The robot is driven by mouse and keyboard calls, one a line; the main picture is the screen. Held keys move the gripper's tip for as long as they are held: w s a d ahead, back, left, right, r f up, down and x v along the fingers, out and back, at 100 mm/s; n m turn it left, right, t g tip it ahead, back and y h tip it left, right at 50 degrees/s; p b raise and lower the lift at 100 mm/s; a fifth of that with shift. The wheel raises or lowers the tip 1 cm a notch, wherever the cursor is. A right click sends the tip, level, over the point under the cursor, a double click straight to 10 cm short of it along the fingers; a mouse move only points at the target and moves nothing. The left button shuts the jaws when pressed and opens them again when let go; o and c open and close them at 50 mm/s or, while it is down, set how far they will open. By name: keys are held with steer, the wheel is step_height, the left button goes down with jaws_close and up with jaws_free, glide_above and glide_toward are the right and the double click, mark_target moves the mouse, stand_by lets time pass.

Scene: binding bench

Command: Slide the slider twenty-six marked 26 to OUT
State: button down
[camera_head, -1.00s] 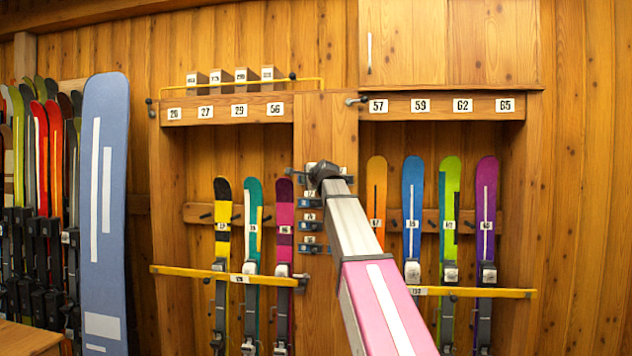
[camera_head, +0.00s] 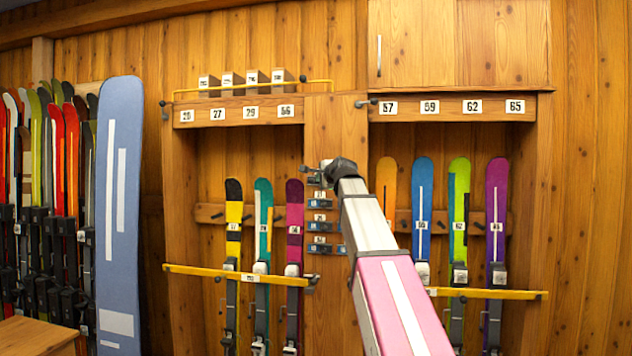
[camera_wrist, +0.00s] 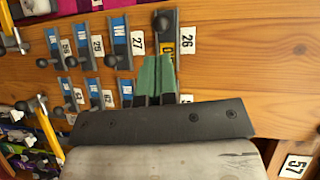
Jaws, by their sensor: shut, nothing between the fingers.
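Slider twenty-six (camera_wrist: 166,47) is the last of its row in the wrist view, beside its white 26 plate (camera_wrist: 187,40). Its dark round knob (camera_wrist: 163,22) is at the upper end of its track there, and a patch of yellow with part of a letter shows below the knob. My gripper (camera_wrist: 157,64) is shut and empty, its green fingers over the lower part of this track, apart from the knob. Whether they touch the track is unclear. In the head view my gripper (camera_head: 326,168) is at the top of the slider panel and partly hides it.
Neighbouring slider 27 (camera_wrist: 119,42) and sliders 29 (camera_wrist: 86,48) and 56 (camera_wrist: 56,50) show blue, with knobs at their lower ends. A second row lies below them. Skis and yellow bars (camera_head: 240,276) flank the post.

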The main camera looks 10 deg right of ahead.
steer(key=v, duration=0.6)
steer(key=shift+s, duration=0.2)
steer(key=s+f+n+g+h, duration=0.1)
steer(key=s+f+n+g, duration=0.2)
steer(key=f, duration=1.6)
steer(key=s+f+n+g+h, duration=0.1)
steer(key=f+n+g, duration=0.3)
steer(key=f, duration=1.5)
steer(key=s+f+n+g, duration=0.2)
steer(key=s+f, duration=0.5)
steer(key=f, duration=0.3)
steer(key=s+d+f+n+g+h, duration=0.1)
steer(key=s+f+n+g, duration=0.2)
steer(key=s+f, duration=0.4)
steer(key=s+d+f+n+g+h, duration=0.1)
steer(key=s+f+n+g, duration=0.1)
steer(key=s+f, duration=0.6)
step_height(320, 180, down, 6)
steer(key=shift+d+f+n+g, duration=0.2)
steer(key=shift+n+g, duration=0.2)
steer(key=shift+g, duration=0.2)
steer(key=shift+s, duration=0.1)
